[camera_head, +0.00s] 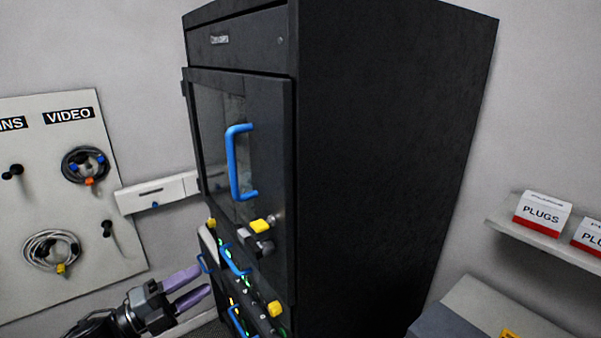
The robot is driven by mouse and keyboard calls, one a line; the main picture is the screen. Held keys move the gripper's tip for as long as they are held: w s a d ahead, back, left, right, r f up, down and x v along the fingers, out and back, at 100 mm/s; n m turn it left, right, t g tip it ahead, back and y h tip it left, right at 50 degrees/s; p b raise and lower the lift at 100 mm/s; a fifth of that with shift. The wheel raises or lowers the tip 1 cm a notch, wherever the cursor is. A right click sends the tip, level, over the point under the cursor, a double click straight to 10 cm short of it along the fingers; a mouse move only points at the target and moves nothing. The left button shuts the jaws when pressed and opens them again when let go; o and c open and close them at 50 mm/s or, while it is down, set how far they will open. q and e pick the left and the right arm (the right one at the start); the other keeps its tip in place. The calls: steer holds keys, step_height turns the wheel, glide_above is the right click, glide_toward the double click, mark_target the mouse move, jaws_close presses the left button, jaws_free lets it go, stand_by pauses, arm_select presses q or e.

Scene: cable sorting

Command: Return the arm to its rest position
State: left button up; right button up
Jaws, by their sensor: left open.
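My left gripper (188,288) is at the lower left of the head view, its two purple fingers spread apart with nothing between them. It is in front of the wall, just left of the black cabinet's lower front, and looks clear of it, though the exact gap is hard to judge. Part of my left arm (95,325) shows at the bottom edge. My right gripper is not in view.
A tall black cabinet (385,130) with a blue-handled glass door (238,162) fills the middle. Coiled cables (86,166) hang on a labelled board (40,120) at left. A shelf (545,243) with PLUGS boxes (541,212) is at right.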

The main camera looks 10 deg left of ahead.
arm_select(q)
steer(key=s+d+f+n+t+y, duration=0.1)
steer(key=s+d+f+n, duration=0.25)
steer(key=f, duration=0.25)
steer(key=s+d+f+n+y, duration=0.2)
steer(key=s+d+f+n, duration=0.15)
steer(key=f, duration=0.35)
steer(key=s+d+f+n+t+y, duration=0.1)
steer(key=s+d+f+n, duration=0.25)
steer(key=d+f, duration=0.2)
steer(key=s+a+f+n+g+y, duration=0.3)
steer(key=s+f+n+g+y, duration=0.3)
steer(key=s, duration=0.4)
steer(key=s+a+f+n+g+y, duration=0.4)
steer(key=s+f+n+g, duration=0.15)
steer(key=s+n, duration=0.35)
step_height(320, 180, up, 26)
steer(key=s+p, duration=0.1)
steer(key=p, duration=2.4)
steer(key=shift+s+f, duration=0.25)
steer(key=shift+s, duration=0.1)
steer(key=shift+m+g, duration=0.25)
